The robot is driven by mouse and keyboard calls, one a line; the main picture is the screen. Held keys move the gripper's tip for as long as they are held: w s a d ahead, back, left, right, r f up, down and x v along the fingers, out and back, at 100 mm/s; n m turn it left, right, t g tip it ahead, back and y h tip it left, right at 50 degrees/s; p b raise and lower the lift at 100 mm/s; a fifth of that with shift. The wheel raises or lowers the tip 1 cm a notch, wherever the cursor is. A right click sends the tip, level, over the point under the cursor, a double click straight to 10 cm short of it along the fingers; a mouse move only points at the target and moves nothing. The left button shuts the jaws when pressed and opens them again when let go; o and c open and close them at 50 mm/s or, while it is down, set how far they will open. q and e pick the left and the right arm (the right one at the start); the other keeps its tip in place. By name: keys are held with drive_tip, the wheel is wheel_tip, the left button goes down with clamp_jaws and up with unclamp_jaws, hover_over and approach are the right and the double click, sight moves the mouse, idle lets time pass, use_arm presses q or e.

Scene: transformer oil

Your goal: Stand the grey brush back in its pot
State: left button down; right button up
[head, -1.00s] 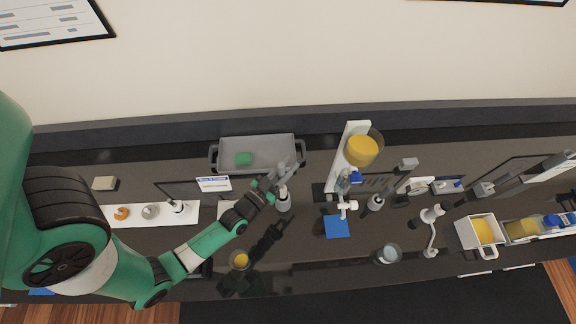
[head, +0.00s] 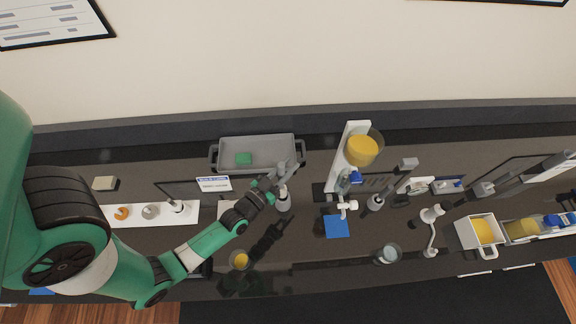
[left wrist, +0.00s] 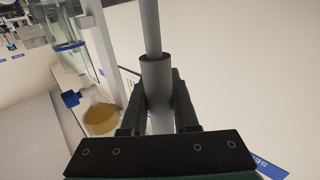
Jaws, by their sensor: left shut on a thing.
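My left gripper (head: 284,172) is over the bench, in front of the grey tray's right end. In the left wrist view my left gripper (left wrist: 158,105) is shut on a grey cylindrical handle with a thinner rod, which I take for the grey brush (left wrist: 151,72). The rod runs out of the top of that view, so its far end is hidden. In the head view a small pale pot-like vessel (head: 283,203) stands just below the gripper. I cannot tell whether the brush is inside it or above it. My right gripper is not in view.
A white stand with a yellow oil vessel (head: 362,150) rises to the right. A beaker of yellow liquid (head: 240,260) stands near the front. A blue pad (head: 337,227) lies at centre.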

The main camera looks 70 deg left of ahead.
use_arm(q)
wheel_tip(320, 180, down, 10)
drive_tip(key=b, duration=0.9)
drive_tip(key=shift+r, duration=0.2)
idle(2.3)
drive_tip(key=c, duration=0.6)
unclamp_jaws()
drive_tip(key=v, duration=1.1)
drive_tip(key=shift+s+p, duration=0.3)
drive_tip(key=shift+p, duration=0.05)
drive_tip(key=shift+r, duration=0.1)
